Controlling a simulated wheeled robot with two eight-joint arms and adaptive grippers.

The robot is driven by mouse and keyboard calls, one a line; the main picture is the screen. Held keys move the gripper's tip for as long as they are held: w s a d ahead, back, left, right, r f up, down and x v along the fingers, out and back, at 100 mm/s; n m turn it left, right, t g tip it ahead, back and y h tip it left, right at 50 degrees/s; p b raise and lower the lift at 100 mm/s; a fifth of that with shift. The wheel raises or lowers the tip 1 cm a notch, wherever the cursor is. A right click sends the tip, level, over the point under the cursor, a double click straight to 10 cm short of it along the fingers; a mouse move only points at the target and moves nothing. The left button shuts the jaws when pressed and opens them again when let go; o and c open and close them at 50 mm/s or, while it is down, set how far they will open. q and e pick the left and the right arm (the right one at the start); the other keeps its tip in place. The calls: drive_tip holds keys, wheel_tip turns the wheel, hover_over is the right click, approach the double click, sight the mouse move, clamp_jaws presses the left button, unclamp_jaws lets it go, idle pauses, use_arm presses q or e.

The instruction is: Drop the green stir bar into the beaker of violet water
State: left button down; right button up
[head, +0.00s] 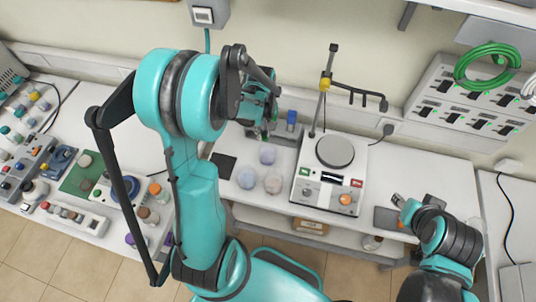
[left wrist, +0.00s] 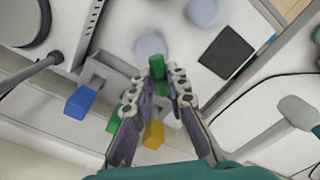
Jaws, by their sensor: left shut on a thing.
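My left gripper (left wrist: 160,78) is shut on the green stir bar (left wrist: 157,66), which stands out between its fingertips in the left wrist view. In the head view my left gripper (head: 266,128) hangs above the back of the bench, just behind the beakers. The beaker of violet water (head: 267,153) is the back one of three; it also shows in the left wrist view (left wrist: 150,46), just beyond the bar. The bar is apart from it. My right gripper (head: 399,202) is small at the right, over a dark pad; its fingers are unclear.
A bluish beaker (head: 246,178) and a pinkish beaker (head: 273,183) stand close by. A hotplate stirrer (head: 335,152) with an upright rod is to their right. A holder with blue (left wrist: 80,102) and yellow (left wrist: 153,135) blocks lies by the wall. A dark pad (head: 223,166) lies left.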

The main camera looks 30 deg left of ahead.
use_arm(q)
drive_tip(key=f, duration=0.1)
drive_tip(key=f+b, duration=0.1)
drive_tip(key=shift+w+f, duration=0.2)
drive_tip(key=shift+f, duration=0.2)
drive_tip(key=shift+s+f+b, duration=0.15)
drive_tip(key=shift+f+b, duration=0.35)
drive_tip(key=shift+f, duration=0.05)
drive_tip(key=c, duration=1.4)
unclamp_jaws()
drive_tip(key=shift+r, duration=0.1)
wheel_tip(320, 180, up, 12)
